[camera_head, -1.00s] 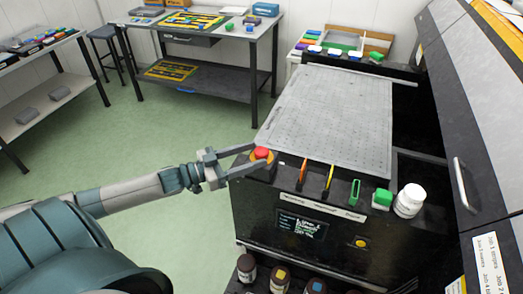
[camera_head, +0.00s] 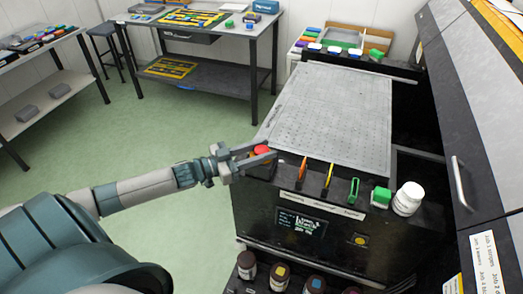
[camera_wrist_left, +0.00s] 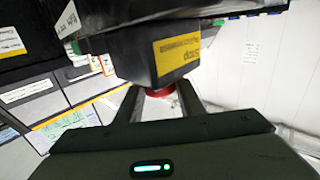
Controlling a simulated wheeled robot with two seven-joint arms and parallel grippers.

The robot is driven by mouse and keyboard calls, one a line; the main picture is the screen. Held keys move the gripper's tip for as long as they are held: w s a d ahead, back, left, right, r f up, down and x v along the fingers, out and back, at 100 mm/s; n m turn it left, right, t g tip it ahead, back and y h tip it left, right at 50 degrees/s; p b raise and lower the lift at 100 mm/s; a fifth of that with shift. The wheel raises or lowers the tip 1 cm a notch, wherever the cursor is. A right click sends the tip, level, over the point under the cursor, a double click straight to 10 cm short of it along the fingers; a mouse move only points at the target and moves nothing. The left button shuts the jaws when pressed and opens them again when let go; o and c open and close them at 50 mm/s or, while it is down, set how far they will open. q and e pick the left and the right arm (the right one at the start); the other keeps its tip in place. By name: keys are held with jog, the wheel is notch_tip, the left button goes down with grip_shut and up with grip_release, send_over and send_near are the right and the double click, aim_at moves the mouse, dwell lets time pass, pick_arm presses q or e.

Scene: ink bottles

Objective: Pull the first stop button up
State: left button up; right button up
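The red stop button (camera_head: 262,149) is on the front left corner of the dark machine (camera_head: 300,225). My left gripper (camera_head: 265,151) is at that corner, with its two fingers on either side of the red button and partly covering it. In the left wrist view the red button (camera_wrist_left: 161,91) shows between the two fingers, under a dark block with a yellow "stop" label (camera_wrist_left: 177,55). The fingers are apart; I cannot tell whether they touch the button. My right gripper is not in view.
Beside the button on the machine's front ledge are orange and yellow upright pieces, a green clip (camera_head: 354,190), a green block (camera_head: 380,197) and a white bottle (camera_head: 408,199). Dark bottles (camera_head: 279,277) stand below. A grey perforated bed (camera_head: 335,110) lies behind.

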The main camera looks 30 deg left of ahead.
pick_arm(q)
grip_shut()
jog(key=shift+r+p, duration=0.7)
jog(key=o, duration=1.2)
grip_release()
jog(key=shift+s+f, duration=0.1)
